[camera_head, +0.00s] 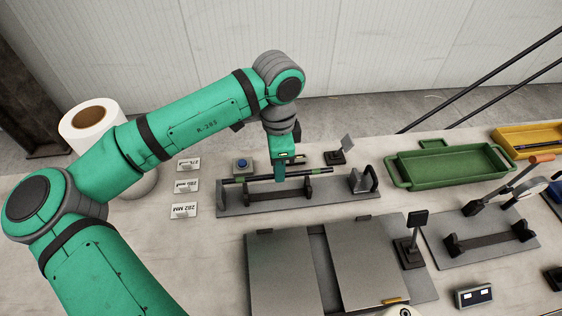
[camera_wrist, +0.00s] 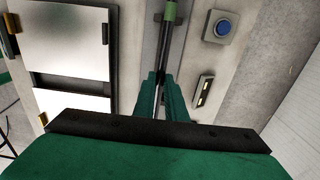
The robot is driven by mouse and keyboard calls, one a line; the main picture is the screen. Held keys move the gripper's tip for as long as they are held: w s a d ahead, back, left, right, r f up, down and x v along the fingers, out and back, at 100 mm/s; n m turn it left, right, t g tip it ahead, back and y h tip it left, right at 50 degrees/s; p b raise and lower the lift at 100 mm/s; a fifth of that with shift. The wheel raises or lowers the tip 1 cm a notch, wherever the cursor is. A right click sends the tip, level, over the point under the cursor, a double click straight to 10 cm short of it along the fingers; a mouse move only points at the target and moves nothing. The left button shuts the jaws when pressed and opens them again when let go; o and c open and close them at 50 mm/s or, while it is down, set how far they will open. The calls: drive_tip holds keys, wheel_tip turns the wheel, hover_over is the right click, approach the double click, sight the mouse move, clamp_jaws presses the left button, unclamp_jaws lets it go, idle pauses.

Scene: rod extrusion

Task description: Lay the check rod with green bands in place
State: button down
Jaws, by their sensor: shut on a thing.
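The check rod (camera_head: 318,171) is dark with green bands and lies left to right along a grey fixture plate (camera_head: 285,206). My gripper (camera_head: 280,176) points down and is shut on the rod near its middle. The rod is at the height of the fixture's dark upright supports (camera_head: 308,188); I cannot tell whether it rests in them or hangs just above. In the wrist view, my fingers (camera_wrist: 161,95) close around the rod (camera_wrist: 171,12), whose green-banded end runs up out of frame. The fingers hide the rod's middle.
A bracketed end stop (camera_head: 364,180) stands at the plate's right end. Behind are a blue button box (camera_head: 242,164) and a small post with a plate (camera_head: 338,155). A green tray (camera_head: 450,166) is right; large grey plates (camera_head: 285,272) lie in front.

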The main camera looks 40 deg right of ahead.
drive_tip(key=shift+w+f, duration=0.1)
drive_tip(key=shift+f, duration=1.7)
drive_tip(key=shift+a+f, duration=0.1)
drive_tip(key=shift+f, duration=0.35)
drive_tip(key=shift+d+f, duration=0.2)
drive_tip(key=shift+f, duration=0.05)
drive_tip(key=shift+a, duration=0.1)
drive_tip(key=c, duration=1.7)
unclamp_jaws()
drive_tip(key=shift+r, duration=0.1)
wheel_tip(320, 180, up, 10)
drive_tip(key=shift+w+f, duration=0.1)
drive_tip(key=shift+f, duration=0.05)
drive_tip(key=shift+r, duration=0.5)
